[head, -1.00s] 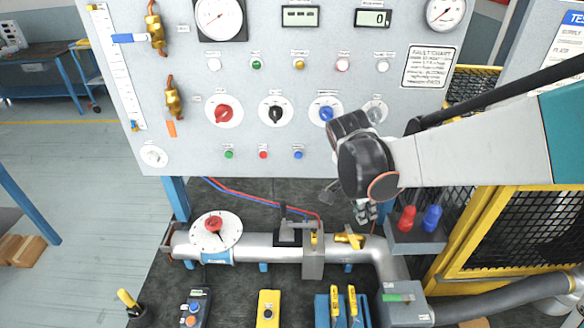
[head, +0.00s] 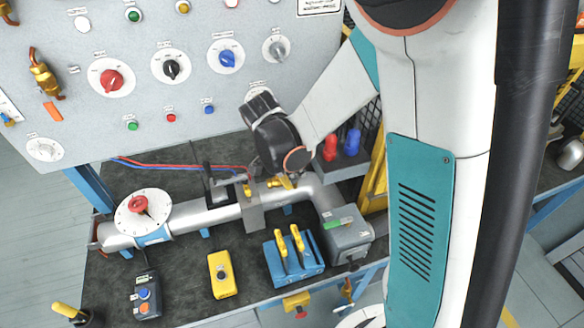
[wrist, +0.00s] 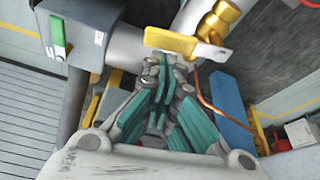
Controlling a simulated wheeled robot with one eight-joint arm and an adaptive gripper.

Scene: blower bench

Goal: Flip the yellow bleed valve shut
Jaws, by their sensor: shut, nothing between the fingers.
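The yellow bleed valve (head: 280,182) sits on the grey pipe, left of the grey end box, just below my wrist in the head view. In the wrist view its flat yellow lever (wrist: 170,42) lies across the picture, joined at the right to a brass body (wrist: 222,20). My gripper (wrist: 160,66) is shut and empty, its tips just short of the lever's near edge. I cannot tell whether they touch it. In the head view my wrist hides the fingers.
The grey box (head: 345,238) with a green switch stands right of the valve. A metal bracket (head: 253,210) stands left of it. Red and blue caps (head: 352,142) stand behind. The knob panel (head: 130,50) rises behind the pipe. A blue block with yellow handles (head: 292,262) lies in front.

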